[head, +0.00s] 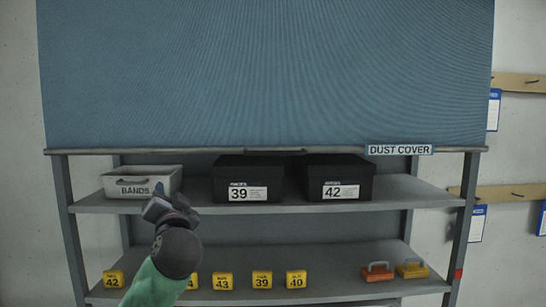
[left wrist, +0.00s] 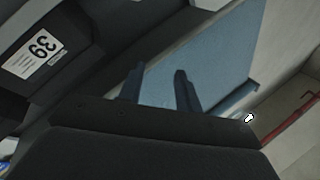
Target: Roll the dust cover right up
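The blue dust cover (head: 265,75) hangs over the upper part of the shelf rack, partly rolled down. Its bottom bar (head: 200,151) lies just above the boxes, with a "DUST COVER" label (head: 400,150) at the right and a small dark handle (head: 275,150) near the middle. My left gripper (head: 158,205) is in front of the rack, below the bar and left of the handle, apart from the cover. In the left wrist view its two fingers (left wrist: 158,78) stand apart with nothing visible between them; a blue surface, apparently the cover (left wrist: 225,60), shows behind. My right gripper is not visible.
On the upper visible shelf (head: 420,193) stand a grey BANDS bin (head: 140,190), a black box marked 39 (head: 248,180) and one marked 42 (head: 338,180). The lower shelf (head: 330,275) holds several yellow number blocks and orange and yellow handled items (head: 377,272).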

